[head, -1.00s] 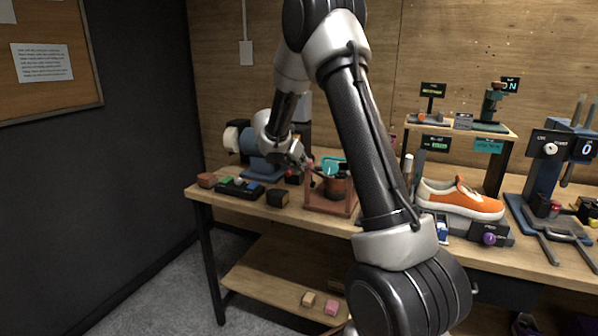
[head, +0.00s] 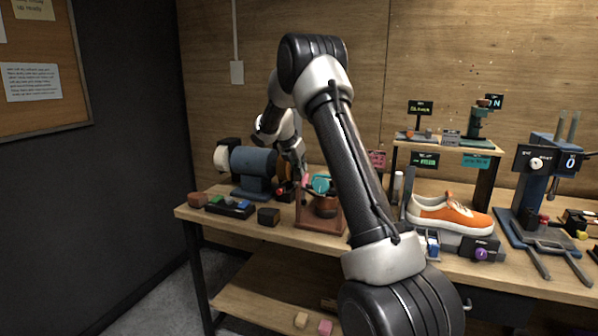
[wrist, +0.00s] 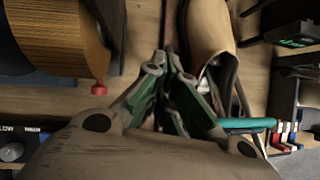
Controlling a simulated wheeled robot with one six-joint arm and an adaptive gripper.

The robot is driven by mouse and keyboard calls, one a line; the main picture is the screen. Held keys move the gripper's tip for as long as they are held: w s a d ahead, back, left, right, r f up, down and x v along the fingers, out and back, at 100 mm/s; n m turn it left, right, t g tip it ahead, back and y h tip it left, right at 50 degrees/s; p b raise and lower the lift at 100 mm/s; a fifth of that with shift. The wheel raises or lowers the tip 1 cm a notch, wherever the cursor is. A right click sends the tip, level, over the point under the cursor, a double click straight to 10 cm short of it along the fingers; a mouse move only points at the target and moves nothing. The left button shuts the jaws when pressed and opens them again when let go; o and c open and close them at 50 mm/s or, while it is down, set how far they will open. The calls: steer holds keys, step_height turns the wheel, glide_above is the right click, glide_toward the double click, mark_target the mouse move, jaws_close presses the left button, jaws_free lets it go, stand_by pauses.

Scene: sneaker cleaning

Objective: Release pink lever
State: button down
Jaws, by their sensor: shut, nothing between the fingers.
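My gripper (head: 299,174) points down over the back left part of the bench, between the blue bench machine and the wooden frame. A small pink piece (head: 305,181), possibly the lever, shows at its fingertips in the head view; I cannot tell whether they touch. In the wrist view the gripper's fingers (wrist: 165,62) are closed together with nothing between them. A red knob (wrist: 98,88) stands to their left, apart from them. No clear pink lever shows in the wrist view.
The blue machine (head: 252,165) with wheels stands left of the gripper. An orange sneaker (head: 450,215) sits to the right. Small blocks lie along the front left edge.

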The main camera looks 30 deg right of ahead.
steer(key=shift+w+d, duration=0.15)
steer(key=shift+d, duration=0.1)
stand_by(0.4)
steer(key=v, duration=1.3)
steer(key=shift+w+d+r, duration=0.15)
steer(key=shift+w+r, duration=0.1)
steer(key=shift+w, duration=0.15)
